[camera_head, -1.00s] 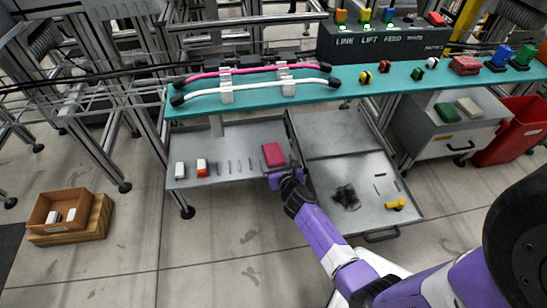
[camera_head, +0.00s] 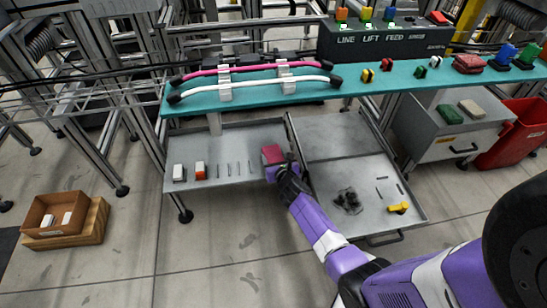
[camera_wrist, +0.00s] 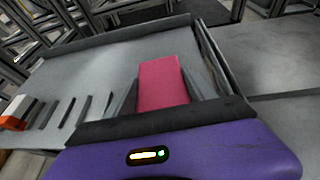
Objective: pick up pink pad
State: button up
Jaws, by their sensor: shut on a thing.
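The pink pad (camera_head: 272,154) is a flat, rectangular block at the right end of the left grey tray. It fills the middle of the wrist view (camera_wrist: 162,82), between the two fingers. My gripper (camera_head: 274,163) reaches in from the lower right and is shut on the pad, with a finger along each side of it. The pad's near end is hidden by the gripper body. I cannot tell whether the pad is lifted clear of the tray.
The left tray (camera_head: 229,143) also holds a white block (camera_head: 179,172), an orange-and-white block (camera_head: 200,170) and several thin pins. The right tray (camera_head: 340,173) holds a dark clump (camera_head: 348,201) and a yellow piece (camera_head: 398,207). The teal shelf (camera_head: 350,94) hangs above.

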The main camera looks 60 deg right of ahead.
aim_at(274, 158)
jog(key=shift+r, duration=0.1)
notch_tip(274, 158, up, 20)
jog(key=p, duration=1.9)
